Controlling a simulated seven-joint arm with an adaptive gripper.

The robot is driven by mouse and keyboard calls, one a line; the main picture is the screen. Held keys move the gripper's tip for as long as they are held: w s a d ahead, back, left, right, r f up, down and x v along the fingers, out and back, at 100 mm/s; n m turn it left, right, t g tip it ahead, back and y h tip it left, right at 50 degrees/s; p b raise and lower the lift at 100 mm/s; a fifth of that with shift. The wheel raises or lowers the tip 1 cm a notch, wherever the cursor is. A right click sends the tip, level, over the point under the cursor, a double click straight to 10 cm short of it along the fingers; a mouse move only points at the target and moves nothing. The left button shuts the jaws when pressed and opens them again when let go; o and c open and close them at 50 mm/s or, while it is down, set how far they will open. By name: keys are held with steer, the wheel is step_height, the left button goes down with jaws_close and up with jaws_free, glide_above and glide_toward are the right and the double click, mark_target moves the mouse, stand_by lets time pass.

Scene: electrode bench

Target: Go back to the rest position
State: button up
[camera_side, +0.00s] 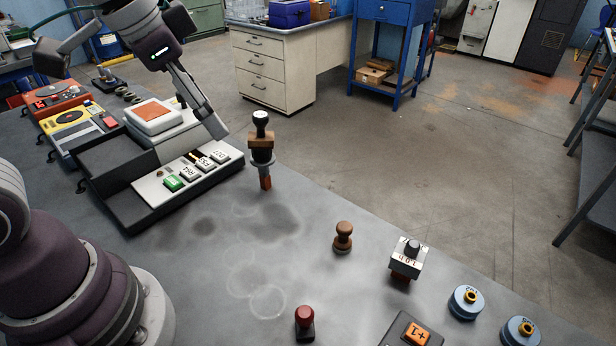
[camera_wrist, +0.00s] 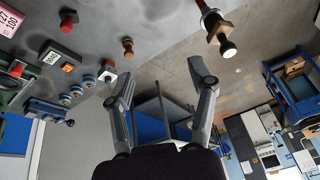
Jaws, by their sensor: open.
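My gripper (camera_side: 203,112) hangs from my arm at the upper left of the side view, its fingers pointing down and to the right over the far part of the grey bench (camera_side: 330,292). In the wrist view my gripper (camera_wrist: 161,70) shows two spread fingers with nothing between them. A black-handled stamp (camera_side: 262,140) stands upright on the bench, to the right of the fingertips in the side view. It also shows at the top of the wrist view (camera_wrist: 216,27). I cannot tell the exact gap between fingertips and nearby panel.
A black tray with a white button panel (camera_side: 152,192) and a red-topped box (camera_side: 153,116) lie under the gripper. A brown stamp (camera_side: 343,237), a red-knobbed piece (camera_side: 305,322), a grey block (camera_side: 407,258) and blue round pieces (camera_side: 466,301) stand nearer. The bench middle is clear.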

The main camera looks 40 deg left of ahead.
steer(key=s+n, duration=0.1)
steer(key=s+a+f+n, duration=0.1)
steer(key=s+a+f+n+t, duration=0.1)
steer(key=s+n, duration=0.1)
steer(key=shift+s, duration=0.1)
